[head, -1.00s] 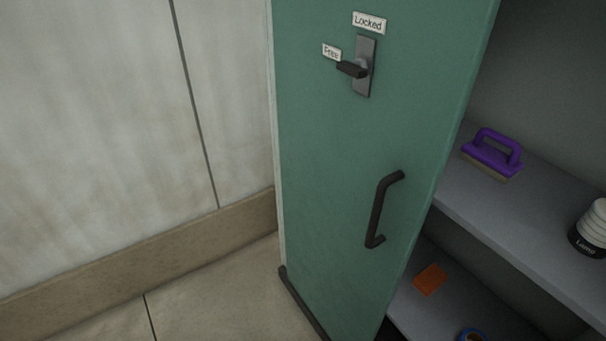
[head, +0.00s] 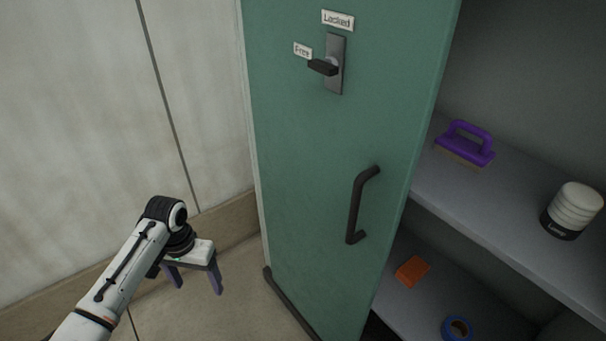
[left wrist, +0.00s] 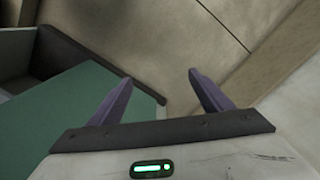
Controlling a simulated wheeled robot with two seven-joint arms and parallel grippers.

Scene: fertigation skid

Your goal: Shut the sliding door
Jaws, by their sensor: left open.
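The green sliding door (head: 310,150) stands partly across the cabinet, with the shelves open to its right. A dark bar handle (head: 355,205) is on its face near the right edge. Above is a grey lock plate with a dark lever (head: 323,67) that points left towards the "Free" label (head: 302,50); a "Locked" label (head: 337,19) is above it. My left gripper (head: 196,284) is open and empty, left of the door and apart from the handle. In the left wrist view the open fingers (left wrist: 160,92) show, with the green door (left wrist: 85,125) at the left. My right gripper is not in view.
A purple-handled brush (head: 466,145) and a white container with a black label (head: 572,211) stand on the upper shelf. An orange block (head: 412,271) and a blue ring (head: 457,328) lie on the lower shelf. A dark floor rail (head: 290,302) runs along the door's foot.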

